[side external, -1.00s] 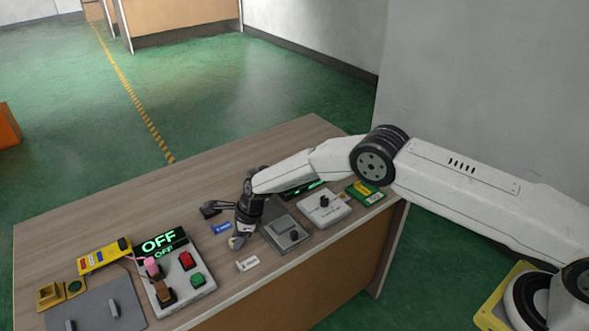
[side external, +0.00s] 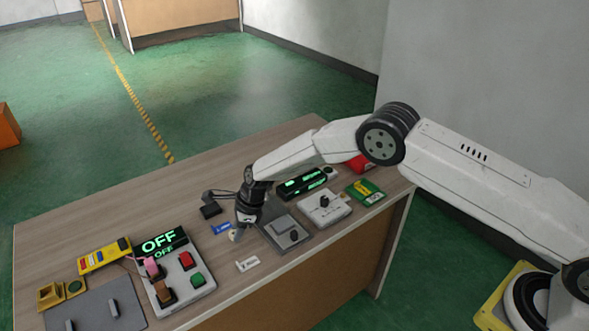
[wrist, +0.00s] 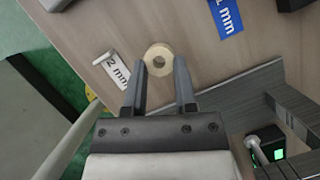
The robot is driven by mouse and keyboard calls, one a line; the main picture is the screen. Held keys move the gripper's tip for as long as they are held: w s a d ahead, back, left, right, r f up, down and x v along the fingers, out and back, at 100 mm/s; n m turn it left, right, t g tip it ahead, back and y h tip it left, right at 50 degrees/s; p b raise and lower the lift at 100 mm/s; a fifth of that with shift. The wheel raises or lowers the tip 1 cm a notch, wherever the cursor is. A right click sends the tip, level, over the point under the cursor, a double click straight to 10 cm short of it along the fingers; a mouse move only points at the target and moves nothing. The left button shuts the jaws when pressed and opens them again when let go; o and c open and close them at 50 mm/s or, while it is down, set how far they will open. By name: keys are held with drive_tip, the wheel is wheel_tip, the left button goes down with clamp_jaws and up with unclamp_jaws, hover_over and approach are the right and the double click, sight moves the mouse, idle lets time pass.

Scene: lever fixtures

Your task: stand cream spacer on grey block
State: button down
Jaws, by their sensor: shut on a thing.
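The cream spacer (wrist: 158,58) is a round ring with a central hole, held between the fingertips of my gripper (wrist: 160,68) in the wrist view. In the side view the spacer (side external: 233,236) is a small pale spot at the tip of my gripper (side external: 237,231), partly hidden by the fingers. I cannot tell how far it is above the table. A grey fixture (side external: 292,238) with a raised grey part and a dark knob stands just right of my gripper. Its grey surface (wrist: 240,92) also shows at the right in the wrist view.
A blue label (side external: 221,229) and a white label (side external: 247,264) lie near my gripper. A white knob box (side external: 325,211) and a green-lit display (side external: 302,184) stand to the right. A button panel (side external: 183,280) with an OFF display (side external: 160,242) stands left.

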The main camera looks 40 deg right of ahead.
drive_tip(key=s+d+r, duration=0.4)
drive_tip(key=s+r, duration=0.5)
drive_tip(key=s, duration=0.3)
drive_tip(key=shift+s, duration=0.25)
drive_tip(key=shift+d, duration=0.1)
drive_tip(key=shift+w+d, duration=0.1)
idle(0.5)
drive_tip(key=w+d+f, duration=0.2)
drive_tip(key=w+d, duration=0.7)
drive_tip(key=shift+w+f, duration=0.2)
drive_tip(key=shift+w, duration=0.1)
drive_tip(key=shift+f, duration=0.1)
drive_tip(key=shift+f, duration=1.35)
